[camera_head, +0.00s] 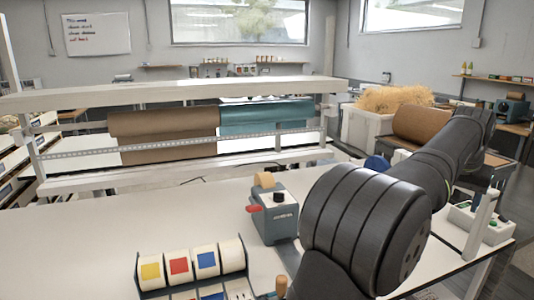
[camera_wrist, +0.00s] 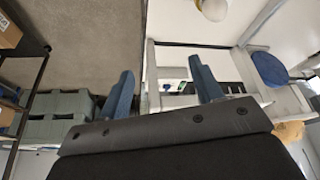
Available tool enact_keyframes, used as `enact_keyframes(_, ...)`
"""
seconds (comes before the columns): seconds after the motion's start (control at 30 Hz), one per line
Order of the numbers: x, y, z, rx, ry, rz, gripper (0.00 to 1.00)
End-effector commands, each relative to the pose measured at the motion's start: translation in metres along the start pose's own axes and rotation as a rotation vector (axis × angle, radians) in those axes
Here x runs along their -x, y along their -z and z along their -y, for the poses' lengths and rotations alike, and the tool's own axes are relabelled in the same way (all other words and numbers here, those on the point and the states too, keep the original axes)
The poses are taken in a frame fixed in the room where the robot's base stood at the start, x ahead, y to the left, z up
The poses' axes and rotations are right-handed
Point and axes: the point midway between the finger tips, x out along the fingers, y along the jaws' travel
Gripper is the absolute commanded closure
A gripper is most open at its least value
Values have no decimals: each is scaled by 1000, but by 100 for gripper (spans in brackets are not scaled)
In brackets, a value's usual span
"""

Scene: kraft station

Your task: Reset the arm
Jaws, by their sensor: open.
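My gripper (camera_wrist: 163,87) shows in the wrist view with its two blue fingers wide apart. Nothing is between the fingertips, so it is open and empty. In the head view my dark arm reaches across the right side of the white table (camera_head: 335,262), and my gripper cannot be made out there. The wrist view looks past the fingers at the floor (camera_wrist: 95,40), a white frame and part of a pale surface.
A grey tape dispenser (camera_head: 276,218) stands left of my arm. A rack of coloured label rolls (camera_head: 193,268) is at the front. Brown paper (camera_head: 165,132) and teal paper (camera_head: 265,117) hang in the white frame behind. A button box (camera_head: 480,224) sits at right.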

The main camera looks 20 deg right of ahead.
Motion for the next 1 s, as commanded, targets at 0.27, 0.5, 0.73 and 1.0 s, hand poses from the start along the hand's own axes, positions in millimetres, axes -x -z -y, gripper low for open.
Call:
enact_keyframes(0.27,14,3,47,81,33,2,40)
enact_keyframes(0.5,16,-3,94,167,67,3,40)
enact_keyframes(0.73,20,-12,140,247,101,5,40)
enact_keyframes(1.0,25,-25,192,344,141,7,40)
